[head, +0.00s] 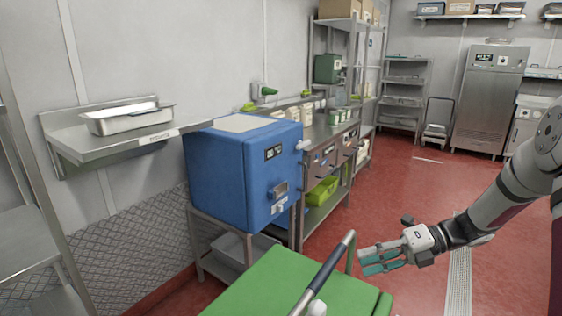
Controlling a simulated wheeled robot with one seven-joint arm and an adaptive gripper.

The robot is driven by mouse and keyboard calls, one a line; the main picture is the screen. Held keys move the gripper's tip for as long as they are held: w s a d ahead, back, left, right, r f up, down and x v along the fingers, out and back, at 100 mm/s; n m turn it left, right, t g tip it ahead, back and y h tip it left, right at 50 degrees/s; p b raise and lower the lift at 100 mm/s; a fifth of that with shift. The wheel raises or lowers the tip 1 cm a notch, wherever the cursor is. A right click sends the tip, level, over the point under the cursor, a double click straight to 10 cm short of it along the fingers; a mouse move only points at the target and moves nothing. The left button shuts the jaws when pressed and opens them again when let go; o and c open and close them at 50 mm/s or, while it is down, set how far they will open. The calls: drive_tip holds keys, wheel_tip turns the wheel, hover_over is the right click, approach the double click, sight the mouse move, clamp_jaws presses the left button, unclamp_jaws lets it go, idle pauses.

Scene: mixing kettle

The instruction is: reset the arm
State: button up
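My arm reaches in from the right edge of the head view. My gripper (366,260) is at its end, over the red floor and just right of the cart handle in the picture. Its two teal-padded fingers point left and stand apart with a gap between them. Nothing shows between the fingers, so it looks open and empty.
A green-topped cart (265,290) with a dark bar handle (328,266) is close in front. A blue box-shaped machine (228,172) stands on a metal stand behind it. A wall shelf (95,138) holds a metal tray (130,120). Red floor (415,190) is open toward the back.

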drive_tip(key=s+a+r+n+g+h+p, duration=0.1)
drive_tip(key=s+a+r+n+h, duration=0.25)
drive_tip(key=s+r+n, duration=0.4)
drive_tip(key=s+a+r+n+g+h+p, duration=0.1)
drive_tip(key=s+a+r+n+h+p, duration=0.1)
drive_tip(key=s+r+n+h, duration=0.4)
drive_tip(key=s+d+r+n+t+h+p, duration=0.1)
drive_tip(key=s+r+n+t+h, duration=0.1)
drive_tip(key=s+n, duration=0.6)
drive_tip(key=s+d+r+n+t+h+p, duration=0.1)
drive_tip(key=s+r+n+t+h, duration=0.1)
drive_tip(key=s+r+n, duration=0.3)
drive_tip(key=s+n+t, duration=0.1)
drive_tip(key=s+n, duration=0.3)
drive_tip(key=n, duration=0.3)
drive_tip(key=shift+d+r, duration=0.15)
drive_tip(key=shift+d, duration=0.1)
drive_tip(key=shift+s+a, duration=0.1)
drive_tip(key=shift+c, duration=0.6)
